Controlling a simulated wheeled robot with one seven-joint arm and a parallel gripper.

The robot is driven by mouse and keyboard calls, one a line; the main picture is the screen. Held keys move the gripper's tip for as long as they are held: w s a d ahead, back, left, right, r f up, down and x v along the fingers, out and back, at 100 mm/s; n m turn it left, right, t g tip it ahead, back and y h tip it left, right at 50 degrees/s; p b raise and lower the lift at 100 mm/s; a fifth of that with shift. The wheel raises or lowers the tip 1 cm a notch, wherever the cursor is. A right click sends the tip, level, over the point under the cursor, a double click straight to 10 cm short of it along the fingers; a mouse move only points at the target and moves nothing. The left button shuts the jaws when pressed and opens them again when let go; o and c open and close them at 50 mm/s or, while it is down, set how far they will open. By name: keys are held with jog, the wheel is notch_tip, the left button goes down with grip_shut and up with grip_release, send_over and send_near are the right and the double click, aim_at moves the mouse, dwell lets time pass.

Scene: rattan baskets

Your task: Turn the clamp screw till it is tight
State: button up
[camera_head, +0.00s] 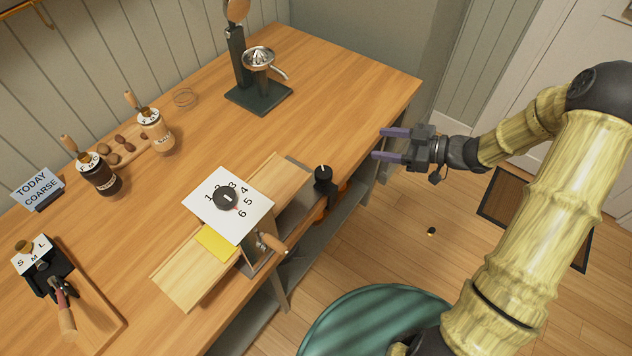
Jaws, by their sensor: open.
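A dark upright knob (322,173) with a pale mark on top stands at the table's front edge and looks like the clamp screw. Orange parts (320,212) show beneath it, below the table edge; how tight it is cannot be told. Beside it is a boxy device with a white numbered plate (213,208), a black dial (226,198) and a wooden-handled crank (272,243). My gripper (384,144) is open and empty, right of and beyond the knob, apart from it. Its two purple fingers point left.
The wooden table (330,85) carries a juicer stand (258,92) at the back, two labelled jars (100,174) at left, a sign (38,187) and a black S-M-L device (45,268). The table's back right is clear.

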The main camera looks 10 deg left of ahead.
aim_at(316, 174)
jog(key=s+d+f+n+g+y+b, duration=0.1)
jog(key=s+d+f+n+g+y, duration=0.1)
jog(key=s+g, duration=0.4)
jog(key=shift+s+f+n+g+y+b, duration=0.15)
jog(key=shift+f+n+g+y+b, duration=0.35)
jog(key=shift+n, duration=0.6)
jog(key=shift+f, duration=0.1)
jog(key=shift+t, duration=0.3)
jog(key=p+x, duration=0.1)
jog(key=x, duration=1.6)
jog(key=shift+s+a, duration=0.15)
jog(key=shift+a, duration=0.05)
jog(key=c, duration=1)
